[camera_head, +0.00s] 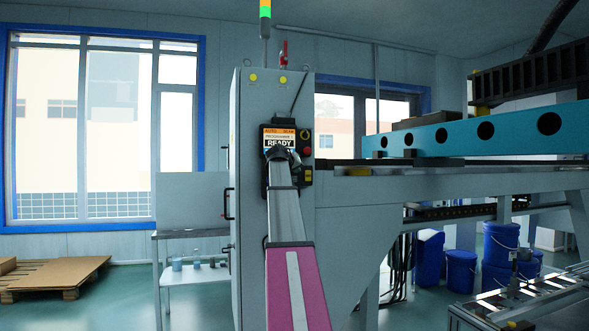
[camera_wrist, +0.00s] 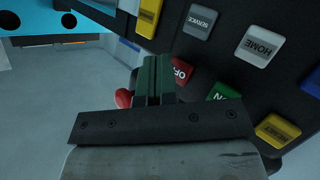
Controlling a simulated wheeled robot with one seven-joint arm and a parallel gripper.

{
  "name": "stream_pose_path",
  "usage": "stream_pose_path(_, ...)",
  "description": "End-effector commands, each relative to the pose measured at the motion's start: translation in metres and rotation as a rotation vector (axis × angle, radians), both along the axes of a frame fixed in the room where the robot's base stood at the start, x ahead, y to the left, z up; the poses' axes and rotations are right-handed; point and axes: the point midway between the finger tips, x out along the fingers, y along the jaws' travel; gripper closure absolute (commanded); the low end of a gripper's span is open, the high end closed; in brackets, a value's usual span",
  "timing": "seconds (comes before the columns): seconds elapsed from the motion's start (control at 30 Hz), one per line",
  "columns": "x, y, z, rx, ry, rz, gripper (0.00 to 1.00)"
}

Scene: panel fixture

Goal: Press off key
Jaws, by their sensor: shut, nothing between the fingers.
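The red off key (camera_wrist: 181,72) sits on the black control panel in the wrist view, partly covered by my gripper's fingers. My gripper (camera_wrist: 155,65) is shut and empty, its dark green fingertips right beside the off key on its left. I cannot tell whether they touch it. The green on key (camera_wrist: 223,92) lies to the right of the off key, partly hidden by my gripper. In the head view the control panel (camera_head: 280,138) shows a lit "READY" screen, and my gripper (camera_head: 281,152) covers its lower part, hiding the keys there.
Near the off key are a grey service key (camera_wrist: 200,21), a grey home key (camera_wrist: 259,45), and yellow keys (camera_wrist: 148,17) (camera_wrist: 278,130). A red knob (camera_wrist: 123,97) protrudes left of my fingers. The panel is on a grey cabinet (camera_head: 248,200); a blue beam (camera_head: 465,135) extends right.

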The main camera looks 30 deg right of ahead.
Motion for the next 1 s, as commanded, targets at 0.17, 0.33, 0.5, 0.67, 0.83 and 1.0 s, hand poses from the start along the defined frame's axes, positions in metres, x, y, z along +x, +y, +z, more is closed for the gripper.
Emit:
stream_pose_path(0.17, 0.006, -0.001, 0.0, 0.0, 0.0, 0.0, 1.0)
stream_pose_path(0.33, 0.008, -0.002, 0.0, 0.0, 0.0, 0.0, 1.0)
stream_pose_path(0.5, 0.008, -0.002, 0.0, 0.0, 0.0, 0.0, 1.0)
stream_pose_path(0.67, 0.008, -0.002, 0.0, 0.0, 0.0, 0.0, 1.0)
stream_pose_path(0.83, 0.01, -0.002, 0.0, 0.0, 0.0, 0.0, 1.0)
stream_pose_path(1.0, 0.012, -0.003, 0.0, 0.0, 0.0, 0.0, 1.0)
